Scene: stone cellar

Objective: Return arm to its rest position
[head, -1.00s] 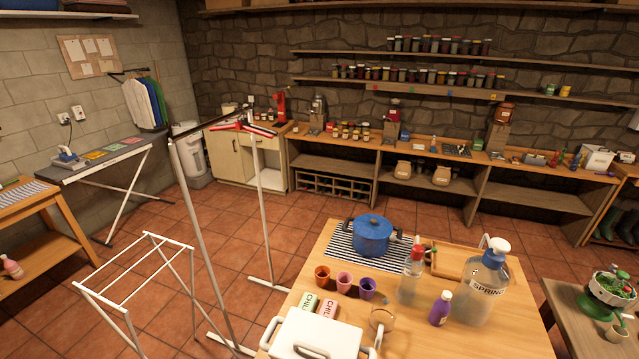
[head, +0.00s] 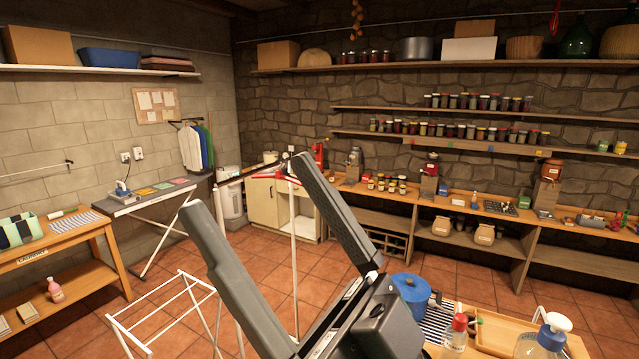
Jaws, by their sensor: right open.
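My right gripper (head: 250,190) looms large and close in the lower middle of the head view. Its two long dark grey fingers are spread wide apart and point up and to the left. Nothing is between them. The gripper hides part of the wooden table (head: 574,346) at the bottom right and part of the drying frames behind it. My left gripper is not in view.
On the table are a blue pot (head: 408,287), a red-capped bottle (head: 457,330) and a white-capped jug (head: 540,342). A white drying rack (head: 165,305) stands at lower left. An ironing board (head: 150,197) and a laundry table (head: 75,238) stand further left.

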